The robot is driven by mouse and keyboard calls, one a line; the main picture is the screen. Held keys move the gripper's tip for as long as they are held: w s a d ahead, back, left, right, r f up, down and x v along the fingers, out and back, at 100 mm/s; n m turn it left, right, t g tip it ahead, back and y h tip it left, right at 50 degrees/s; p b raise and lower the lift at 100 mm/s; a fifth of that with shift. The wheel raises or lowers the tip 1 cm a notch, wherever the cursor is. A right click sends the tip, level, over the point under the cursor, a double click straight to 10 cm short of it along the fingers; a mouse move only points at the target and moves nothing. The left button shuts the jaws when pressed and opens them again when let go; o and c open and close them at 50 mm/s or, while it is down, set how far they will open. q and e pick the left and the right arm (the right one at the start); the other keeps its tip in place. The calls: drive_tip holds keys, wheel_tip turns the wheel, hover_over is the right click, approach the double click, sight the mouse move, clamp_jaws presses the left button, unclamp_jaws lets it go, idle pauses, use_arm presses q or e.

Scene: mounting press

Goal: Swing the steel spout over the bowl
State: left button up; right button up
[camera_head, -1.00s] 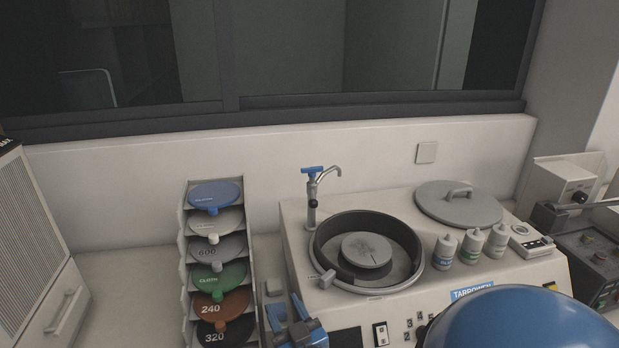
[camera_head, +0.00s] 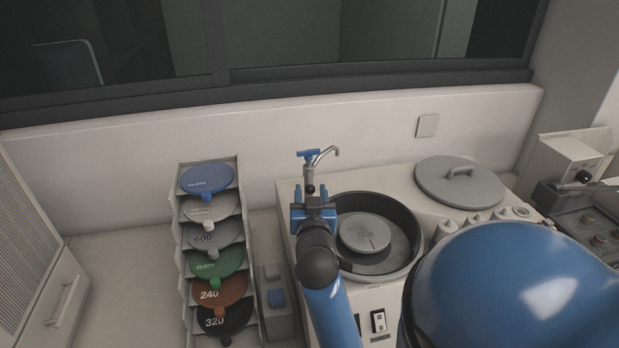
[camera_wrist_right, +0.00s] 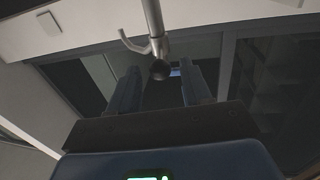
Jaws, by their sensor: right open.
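The steel spout (camera_head: 328,152) is a thin curved pipe on an upright tap post (camera_head: 308,172) with a blue top handle (camera_head: 308,154). The spout reaches to the right of the post, against the back wall in the picture. The round bowl (camera_head: 413,218) has a dark inner wall and a grey disc (camera_head: 364,233) inside. My right gripper (camera_head: 311,190) is open at the post, in front of its lower part. In the right wrist view the post (camera_wrist_right: 153,25) and hooked spout (camera_wrist_right: 131,43) show above and between the open fingers (camera_wrist_right: 158,84). My left gripper is out of view.
A rack of coloured discs (camera_head: 238,180) stands left of the machine. A grey lid (camera_head: 458,185) lies at the back right. A grey box (camera_head: 278,318) with a blue top sits beside the rack.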

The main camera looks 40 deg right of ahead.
sight(309, 180)
drive_tip(key=p+x, duration=0.1)
drive_tip(key=x, duration=0.4)
drive_tip(key=shift+w+d+f, duration=0.1)
drive_tip(key=shift+w, duration=0.05)
drive_tip(key=shift+w, duration=0.1)
clamp_jaws()
